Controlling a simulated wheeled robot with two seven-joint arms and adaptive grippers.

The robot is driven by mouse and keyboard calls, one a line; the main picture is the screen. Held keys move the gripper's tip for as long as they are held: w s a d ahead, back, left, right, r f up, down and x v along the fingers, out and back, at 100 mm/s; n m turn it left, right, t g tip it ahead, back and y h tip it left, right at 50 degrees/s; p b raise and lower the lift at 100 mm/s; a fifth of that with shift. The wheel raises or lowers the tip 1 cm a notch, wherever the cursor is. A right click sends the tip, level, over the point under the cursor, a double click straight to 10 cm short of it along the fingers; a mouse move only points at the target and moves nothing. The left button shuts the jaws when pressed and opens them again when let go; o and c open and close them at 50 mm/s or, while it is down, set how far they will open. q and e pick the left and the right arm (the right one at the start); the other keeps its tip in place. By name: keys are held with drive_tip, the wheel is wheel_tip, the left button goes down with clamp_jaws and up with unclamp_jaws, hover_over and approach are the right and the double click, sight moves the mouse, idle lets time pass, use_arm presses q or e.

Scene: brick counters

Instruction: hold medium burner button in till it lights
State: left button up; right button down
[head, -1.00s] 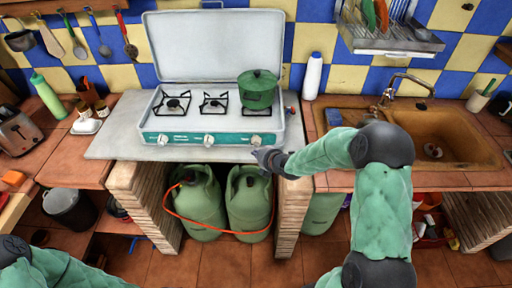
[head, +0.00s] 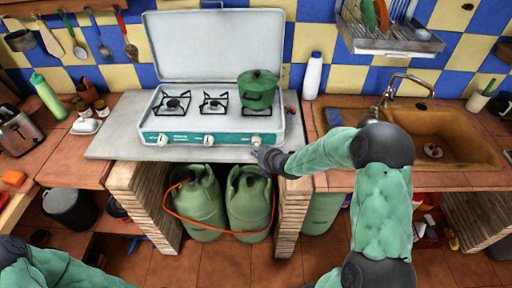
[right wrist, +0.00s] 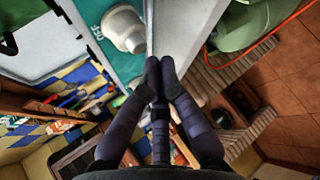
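The gas stove (head: 190,126) stands with its lid raised on the grey slab. Its teal front panel carries a left knob (head: 162,139), a middle knob (head: 208,138) and a right knob (head: 256,139). I cannot tell which one is the medium burner's button. I see no flame on the burners. My right gripper (head: 259,150) is just below the right knob, at the slab's front edge. In the right wrist view its fingertips (right wrist: 160,68) are together and empty, near a white knob (right wrist: 124,29); contact is not clear. My left gripper is out of view.
A green pot (head: 258,92) covers the right burner. Green gas bottles (head: 248,205) with an orange hose stand under the slab between brick walls. A white bottle (head: 312,77) and the sink (head: 455,140) are to the right.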

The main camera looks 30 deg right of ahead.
drive_tip(key=shift+w, duration=0.15)
drive_tip(key=shift+w+d+b, duration=0.2)
drive_tip(key=shift+b, duration=0.1)
drive_tip(key=shift+w+d+r, duration=0.1)
drive_tip(key=shift+w+d, duration=0.1)
drive_tip(key=shift+w, duration=0.15)
idle(2.0)
idle(0.5)
drive_tip(key=shift+s+a+b, duration=0.45)
drive_tip(key=shift+s+b, duration=0.25)
drive_tip(key=shift+b, duration=0.1)
drive_tip(key=s+a, duration=0.1)
drive_tip(key=s+b, duration=0.1)
drive_tip(key=s, duration=0.1)
drive_tip(key=s+a+b, duration=0.1)
drive_tip(key=shift+s+a, duration=0.15)
drive_tip(key=shift+a, duration=0.15)
